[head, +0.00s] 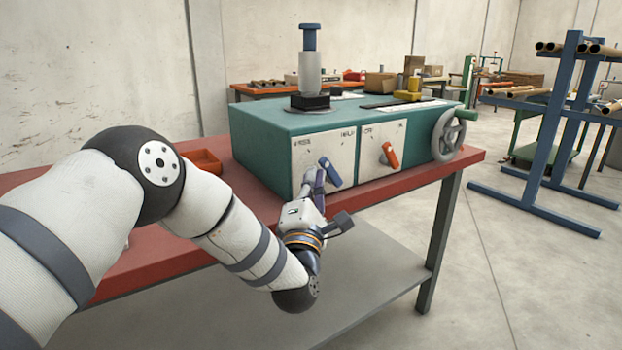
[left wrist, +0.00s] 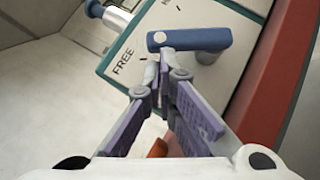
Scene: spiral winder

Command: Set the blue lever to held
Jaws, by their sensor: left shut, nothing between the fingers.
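The blue lever (head: 330,172) is on the left white panel of the green machine, below the labels FREE and what looks like HELD. My right gripper is not in view.
An orange lever (head: 389,155) is on the right panel, and a grey handwheel (head: 449,135) is at the machine's right end. The machine stands on a red bench (head: 440,168). A blue rack (head: 550,125) stands farther right.

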